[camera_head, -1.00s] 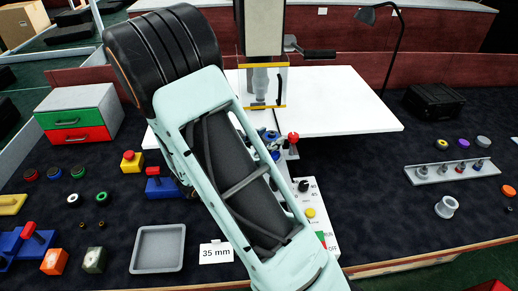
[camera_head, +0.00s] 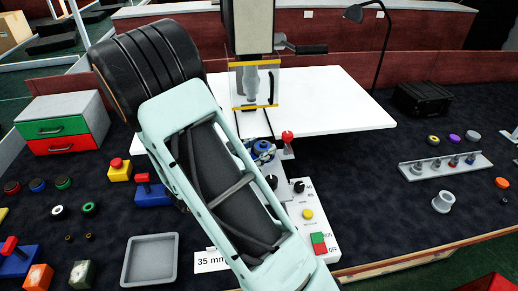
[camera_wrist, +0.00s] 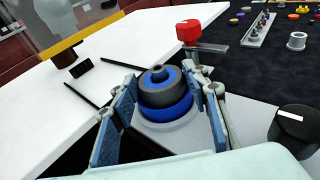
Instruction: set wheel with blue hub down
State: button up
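The wheel with blue hub (camera_wrist: 158,83), a black tyre around a blue centre, is between the two fingers of my gripper (camera_wrist: 164,88) in the wrist view. Directly under the wheel is a blue round seat (camera_wrist: 166,112) on a pale grey block. I cannot tell whether the wheel rests fully on this seat. In the head view my arm hides most of the gripper, and a blue part (camera_head: 262,148) shows just beyond it.
A red-knobbed clamp (camera_wrist: 190,32) stands close behind the wheel. A black knob (camera_wrist: 293,128) is at the right. The white table (camera_head: 335,100) and a clear guard (camera_head: 255,84) lie beyond. A grey tray (camera_head: 151,260) and a rack of pegs (camera_head: 446,167) stand at the sides.

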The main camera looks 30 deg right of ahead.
jog(key=o, duration=0.3)
jog(key=shift+o, duration=0.2)
jog(key=shift+a+r, duration=0.1)
jog(key=shift+r, duration=0.1)
jog(key=v, duration=1.1)
jog(key=shift+s+a+b, duration=0.2)
jog(key=shift+a+b, duration=0.15)
jog(key=shift+s, duration=0.1)
